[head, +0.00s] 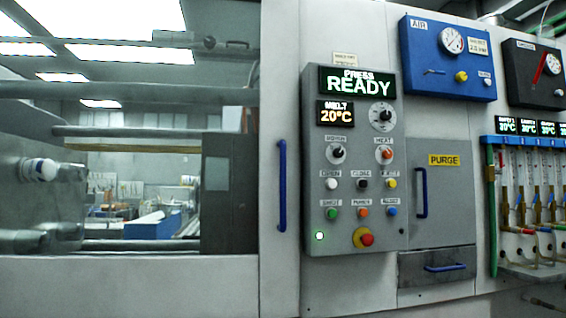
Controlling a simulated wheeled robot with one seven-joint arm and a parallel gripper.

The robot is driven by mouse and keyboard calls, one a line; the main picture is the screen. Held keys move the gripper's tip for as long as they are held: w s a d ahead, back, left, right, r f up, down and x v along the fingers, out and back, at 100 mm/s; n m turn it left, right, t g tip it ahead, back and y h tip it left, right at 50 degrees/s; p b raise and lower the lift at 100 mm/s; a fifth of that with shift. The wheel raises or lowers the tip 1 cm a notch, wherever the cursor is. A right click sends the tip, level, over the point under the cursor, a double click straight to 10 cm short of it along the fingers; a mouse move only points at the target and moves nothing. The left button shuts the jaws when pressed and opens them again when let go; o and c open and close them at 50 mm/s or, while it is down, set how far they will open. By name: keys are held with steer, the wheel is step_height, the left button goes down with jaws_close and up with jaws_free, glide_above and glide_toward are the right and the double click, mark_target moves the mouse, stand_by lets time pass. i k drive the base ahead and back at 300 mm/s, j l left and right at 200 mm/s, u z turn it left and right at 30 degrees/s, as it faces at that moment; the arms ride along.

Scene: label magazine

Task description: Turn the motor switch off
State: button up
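The motor switch (338,154) is a dark rotary knob on a pale round plate, under a small label that seems to read MOTOR. It sits at the left of the grey control panel (396,215), below the melt display (337,114). A fine pointer on it is too small to read surely, so I cannot tell its position. The status display (357,81) at the panel's top reads PRESS READY in green and white. My gripper is not in view.
A heat knob (386,154) sits right of the motor switch, with several coloured buttons below. A red mushroom button (367,240) is at the bottom. A blue vertical handle (282,186) stands left of the panel, and another (421,193) is on the purge door (448,215).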

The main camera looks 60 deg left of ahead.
mark_target(338, 153)
steer(key=u, duration=1.85)
